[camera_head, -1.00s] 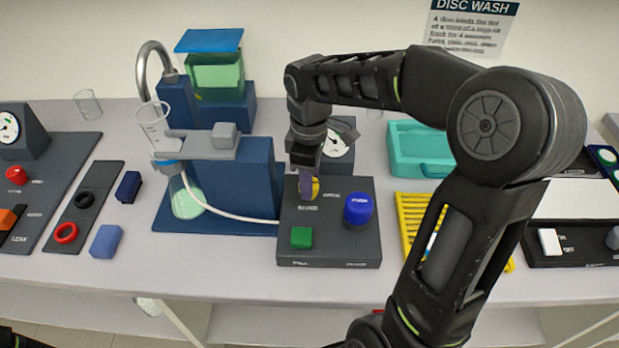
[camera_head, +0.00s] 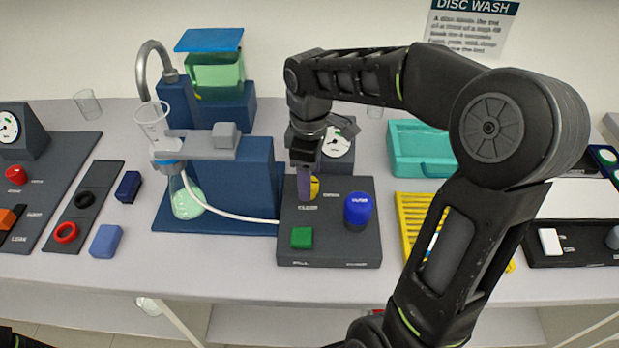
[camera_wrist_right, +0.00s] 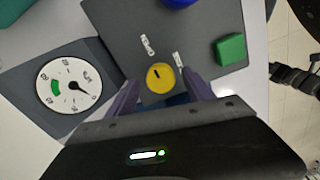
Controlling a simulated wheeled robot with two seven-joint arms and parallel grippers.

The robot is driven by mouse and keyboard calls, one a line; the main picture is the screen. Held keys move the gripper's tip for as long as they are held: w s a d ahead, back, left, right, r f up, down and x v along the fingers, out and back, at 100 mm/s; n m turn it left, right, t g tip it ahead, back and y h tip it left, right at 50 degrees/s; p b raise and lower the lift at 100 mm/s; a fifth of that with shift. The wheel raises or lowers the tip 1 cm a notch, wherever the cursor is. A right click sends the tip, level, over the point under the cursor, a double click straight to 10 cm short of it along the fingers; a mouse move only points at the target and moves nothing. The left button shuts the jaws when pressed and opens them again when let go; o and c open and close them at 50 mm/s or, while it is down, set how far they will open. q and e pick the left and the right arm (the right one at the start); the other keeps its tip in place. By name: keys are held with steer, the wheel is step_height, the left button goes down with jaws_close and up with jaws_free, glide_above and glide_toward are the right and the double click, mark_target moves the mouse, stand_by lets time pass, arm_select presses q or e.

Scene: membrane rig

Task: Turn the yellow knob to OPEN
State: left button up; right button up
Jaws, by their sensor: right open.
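The yellow knob (camera_head: 315,187) sits on the dark control panel (camera_head: 338,250), partly hidden by my right gripper in the head view. In the right wrist view its round yellow cap (camera_wrist_right: 160,77) shows whole, with a short dark mark leaning toward the upper-left label (camera_wrist_right: 148,45). Another label (camera_wrist_right: 178,60) lies up and right of it. The label words are too small to read there. My right gripper (camera_wrist_right: 161,92) is open, with one purple finger on either side of the knob. I cannot tell whether the fingers touch it. My left gripper is not in view.
A green block (camera_head: 302,237) and a blue knob (camera_head: 357,210) stand on the same panel. A round gauge (camera_head: 336,143) stands behind it. A white tube (camera_head: 235,214) runs from the flask stand to the panel's left. A yellow rack (camera_head: 410,215) is to the right.

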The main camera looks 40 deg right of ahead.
step_height(320, 180, up, 7)
steer(key=shift+f, duration=0.1)
stand_by(0.7)
